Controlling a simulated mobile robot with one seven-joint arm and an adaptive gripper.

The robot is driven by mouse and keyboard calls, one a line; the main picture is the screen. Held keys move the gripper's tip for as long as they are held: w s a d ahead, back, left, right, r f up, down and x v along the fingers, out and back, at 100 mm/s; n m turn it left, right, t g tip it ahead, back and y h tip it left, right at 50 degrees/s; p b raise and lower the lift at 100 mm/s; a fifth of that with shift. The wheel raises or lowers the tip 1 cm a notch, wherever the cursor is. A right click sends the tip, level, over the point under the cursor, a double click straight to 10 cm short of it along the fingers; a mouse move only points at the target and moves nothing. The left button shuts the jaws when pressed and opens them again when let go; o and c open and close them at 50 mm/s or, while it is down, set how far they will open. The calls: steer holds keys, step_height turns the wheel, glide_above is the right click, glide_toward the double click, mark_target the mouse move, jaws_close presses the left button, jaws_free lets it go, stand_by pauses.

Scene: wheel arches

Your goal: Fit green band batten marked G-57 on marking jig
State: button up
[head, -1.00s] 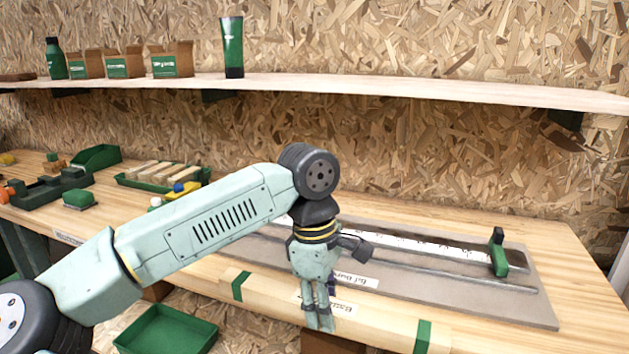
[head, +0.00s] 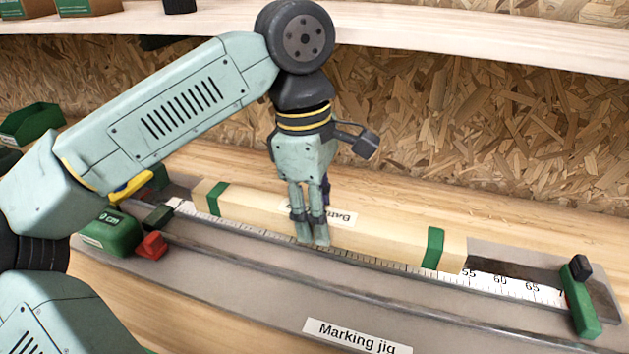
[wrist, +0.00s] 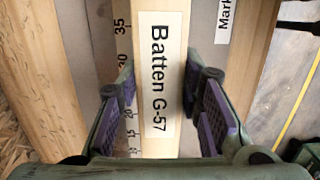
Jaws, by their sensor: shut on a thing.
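The batten (head: 385,236) is a long pale wooden bar with a green band near each end. Its label reads "Batten G-57" in the wrist view (wrist: 160,75). My gripper (head: 311,240) is shut on its middle from above, its purple-padded fingers on either side. The batten lies lengthwise along the ruler of the grey marking jig (head: 470,325). I cannot tell whether it rests on the jig or hangs just above. The ruler (head: 515,287) shows beyond the batten's right end. A green "0 cm" block (head: 108,232) is at the jig's left end.
A green stop with a black knob (head: 580,300) stands at the jig's right end, apart from the batten. A red block (head: 152,246) and a yellow lever (head: 132,187) are near the left end. A wall shelf (head: 470,42) runs behind.

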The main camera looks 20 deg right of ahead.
steer(key=shift+w, duration=0.2)
steer(key=shift+s+f+b, duration=0.15)
steer(key=shift+f+b, duration=0.45)
steer(key=shift+f, duration=0.05)
step_height(320, 180, down, 6)
steer(key=b, duration=0.4)
steer(key=shift+b, duration=0.35)
steer(key=o, duration=1.2)
